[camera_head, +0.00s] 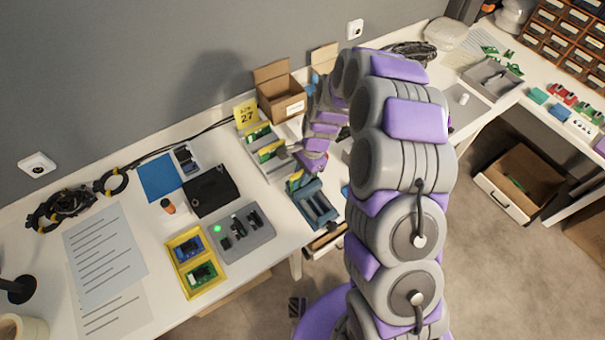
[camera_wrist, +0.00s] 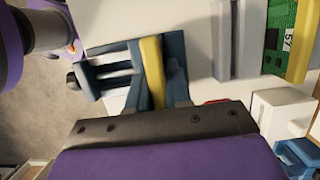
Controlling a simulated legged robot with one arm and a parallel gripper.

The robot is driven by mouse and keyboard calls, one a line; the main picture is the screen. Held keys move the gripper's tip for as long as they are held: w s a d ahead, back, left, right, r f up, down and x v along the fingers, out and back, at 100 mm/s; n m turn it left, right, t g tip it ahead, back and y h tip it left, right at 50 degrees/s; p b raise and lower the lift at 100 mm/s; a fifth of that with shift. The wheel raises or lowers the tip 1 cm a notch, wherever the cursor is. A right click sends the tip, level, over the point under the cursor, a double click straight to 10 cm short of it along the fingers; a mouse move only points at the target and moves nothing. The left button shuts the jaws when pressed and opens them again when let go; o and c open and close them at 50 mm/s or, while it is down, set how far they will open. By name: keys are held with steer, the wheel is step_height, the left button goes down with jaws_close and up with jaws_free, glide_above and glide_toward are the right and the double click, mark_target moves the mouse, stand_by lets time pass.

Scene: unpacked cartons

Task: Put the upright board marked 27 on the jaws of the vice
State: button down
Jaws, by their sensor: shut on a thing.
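My gripper (camera_head: 303,172) is shut on a green board with a yellow edge (camera_head: 294,183), beside the vice. In the wrist view the board shows as a yellow strip (camera_wrist: 152,72) across the blue-grey vice (camera_wrist: 112,78); its number is not visible. The vice (camera_head: 318,208) stands near the table's front edge, with its jaws partly covered by the strip in the wrist view. I cannot tell whether the board touches the jaws. The fingertips are mostly hidden; a dark gripper part fills the lower wrist view.
A grey rack (camera_head: 256,160) with other green boards stands behind, by a yellow card marked 27 (camera_head: 246,114). One racked board (camera_wrist: 290,38) has a white label, perhaps 57. An open carton (camera_head: 281,98) is at the wall.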

steer(key=shift+f, duration=0.5)
steer(key=c, duration=1.1)
jaws_free()
steer(key=shift+s+d, duration=0.1)
steer(key=shift+d, duration=0.1)
steer(key=shift+o, duration=0.2)
steer(key=shift+a, duration=0.15)
